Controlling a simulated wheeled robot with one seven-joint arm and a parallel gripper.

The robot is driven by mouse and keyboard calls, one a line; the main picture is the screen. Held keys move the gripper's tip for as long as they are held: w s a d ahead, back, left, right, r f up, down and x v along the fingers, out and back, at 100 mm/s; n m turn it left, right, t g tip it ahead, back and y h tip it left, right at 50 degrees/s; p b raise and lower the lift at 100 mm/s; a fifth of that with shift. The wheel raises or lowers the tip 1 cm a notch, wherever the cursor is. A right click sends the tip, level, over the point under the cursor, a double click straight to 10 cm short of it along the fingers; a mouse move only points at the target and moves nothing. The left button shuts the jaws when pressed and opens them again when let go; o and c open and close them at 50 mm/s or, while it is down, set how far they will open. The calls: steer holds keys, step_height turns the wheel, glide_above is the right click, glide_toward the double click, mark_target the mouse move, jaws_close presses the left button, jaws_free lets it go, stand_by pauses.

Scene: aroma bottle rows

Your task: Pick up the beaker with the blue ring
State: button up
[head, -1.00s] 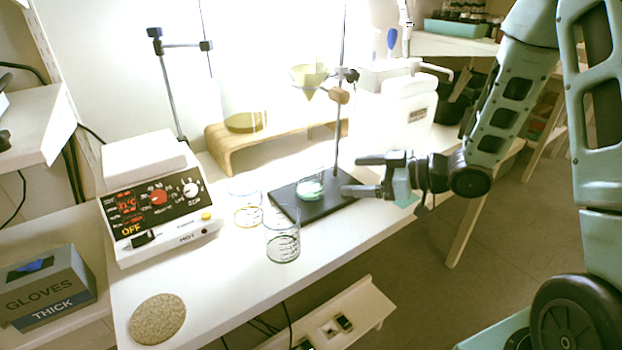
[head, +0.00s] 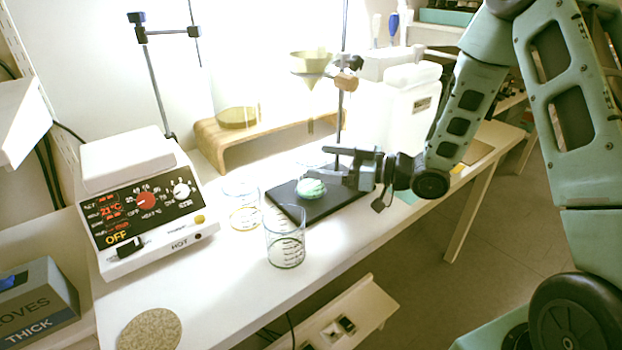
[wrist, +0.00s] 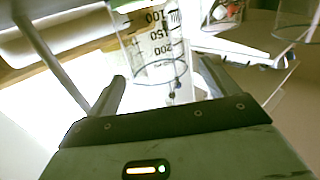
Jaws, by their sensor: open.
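Three glass beakers show in the head view. One clear beaker with dark markings and a dark ring (head: 285,240) stands at the table's front. A second, with a yellowish ring (head: 244,214), stands behind it to the left. A third, with pale green at its bottom (head: 311,188), is on the black stand base. I cannot clearly make out a blue ring on any of them. My gripper (head: 337,164) is open and points left, close to the beaker on the base. In the wrist view a clear graduated beaker (wrist: 155,45) shows ahead, between the fingers; which one is unclear.
The black stand base (head: 345,200) carries an upright rod with a funnel (head: 312,66) above. A hot plate (head: 145,205) stands left, a wooden riser (head: 208,135) behind, and a white canister (head: 405,105) behind my gripper. The front left table is mostly clear.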

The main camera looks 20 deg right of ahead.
mark_target(298, 159)
steer(key=shift+f+x, duration=0.2)
steer(key=shift+x, duration=1.25)
steer(key=shift+f+x, duration=0.2)
steer(key=shift+x, duration=1.25)
steer(key=c, duration=1.1)
